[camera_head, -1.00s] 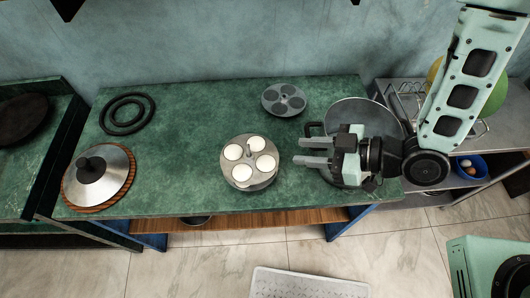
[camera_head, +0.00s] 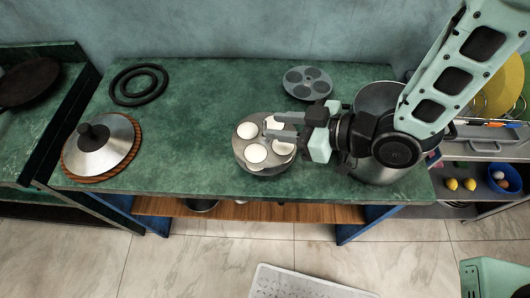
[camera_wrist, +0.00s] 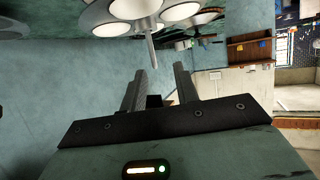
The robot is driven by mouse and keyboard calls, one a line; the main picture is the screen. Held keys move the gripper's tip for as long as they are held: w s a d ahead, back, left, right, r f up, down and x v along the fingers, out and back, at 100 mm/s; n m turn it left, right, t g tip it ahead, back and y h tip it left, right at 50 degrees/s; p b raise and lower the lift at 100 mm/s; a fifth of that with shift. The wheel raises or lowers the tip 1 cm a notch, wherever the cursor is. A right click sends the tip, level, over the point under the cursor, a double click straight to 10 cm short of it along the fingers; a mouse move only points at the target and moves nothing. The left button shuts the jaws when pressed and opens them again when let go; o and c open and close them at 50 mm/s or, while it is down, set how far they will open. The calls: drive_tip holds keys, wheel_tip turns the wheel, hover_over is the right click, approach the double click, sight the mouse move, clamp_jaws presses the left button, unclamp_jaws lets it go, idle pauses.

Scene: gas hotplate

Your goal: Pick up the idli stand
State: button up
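The idli stand (camera_head: 265,171) is a round grey metal plate with white idlis in its hollows, standing on the green counter. In the wrist view its thin central post (camera_wrist: 151,48) points toward the fingers, just beyond the fingertips. My gripper (camera_head: 270,126) is open, reaching in from the right, with its fingertips over the right part of the stand in the head view. In the wrist view the two fingers (camera_wrist: 160,70) are apart with nothing between them. The fingers hide part of the stand and some idlis.
An empty grey idli plate (camera_head: 307,82) lies behind. A large metal pot (camera_head: 380,172) stands under my arm at the right. A lidded pan (camera_head: 102,145) on a wooden board and black rings (camera_head: 138,83) are at the left. The counter's middle-left is clear.

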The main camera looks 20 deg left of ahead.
drive_tip(key=shift+w+p+x, duration=0.2)
drive_tip(key=shift+p+x, duration=0.4)
drive_tip(key=shift+x, duration=1.05)
drive_tip(key=shift+w+p+x, duration=0.2)
drive_tip(key=shift+p+x, duration=0.35)
drive_tip(key=shift+x, duration=1.1)
drive_tip(key=shift+d+f, duration=0.1)
drive_tip(key=shift+d, duration=0.05)
clamp_jaws()
